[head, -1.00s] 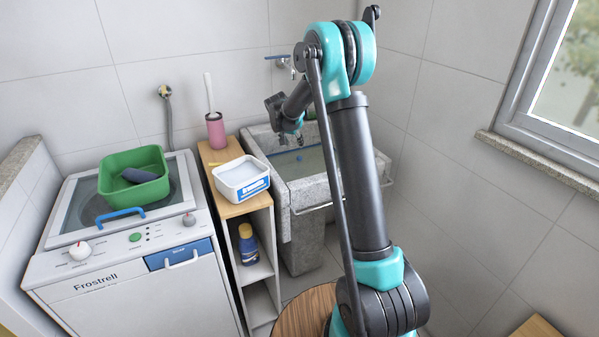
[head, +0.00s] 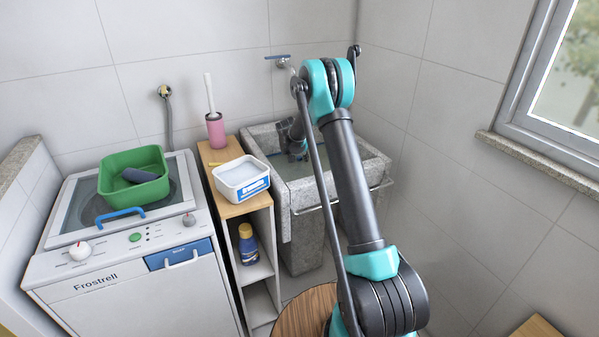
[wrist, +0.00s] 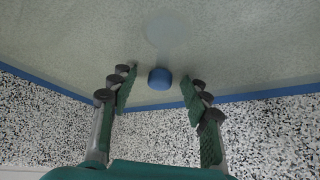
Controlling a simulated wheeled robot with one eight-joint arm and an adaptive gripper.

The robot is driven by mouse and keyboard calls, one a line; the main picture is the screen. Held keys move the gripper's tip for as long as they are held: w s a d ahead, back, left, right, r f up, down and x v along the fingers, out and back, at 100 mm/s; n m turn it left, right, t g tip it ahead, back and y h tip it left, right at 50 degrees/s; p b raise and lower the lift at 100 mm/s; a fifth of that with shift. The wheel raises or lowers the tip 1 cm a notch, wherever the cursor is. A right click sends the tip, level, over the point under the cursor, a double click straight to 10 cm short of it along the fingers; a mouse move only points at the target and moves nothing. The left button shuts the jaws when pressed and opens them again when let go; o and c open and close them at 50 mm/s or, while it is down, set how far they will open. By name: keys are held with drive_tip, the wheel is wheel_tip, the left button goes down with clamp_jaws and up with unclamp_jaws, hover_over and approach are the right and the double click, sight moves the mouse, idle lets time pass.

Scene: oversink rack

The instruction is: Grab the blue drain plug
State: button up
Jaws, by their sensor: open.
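The blue drain plug (wrist: 160,79) shows in the wrist view as a small round knob on the basin floor. My gripper (wrist: 158,92) is open, with a green-padded finger on each side of the plug in the picture. I cannot tell how far above it the fingertips are, and no contact is visible. In the head view my gripper (head: 299,155) is down inside the stone sink (head: 300,192), partly hidden by the rim and my arm. The plug is hidden in the head view.
Speckled basin walls (wrist: 270,128) with a blue line at their foot stand close around my fingers. A wooden-topped shelf (head: 213,157) with a white tub (head: 241,180) and a pink brush holder (head: 215,130) is left of the sink. A tap (head: 282,62) is above it.

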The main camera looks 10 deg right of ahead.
drive_tip(key=shift+x, duration=0.8)
drive_tip(key=shift+c, duration=0.2)
clamp_jaws()
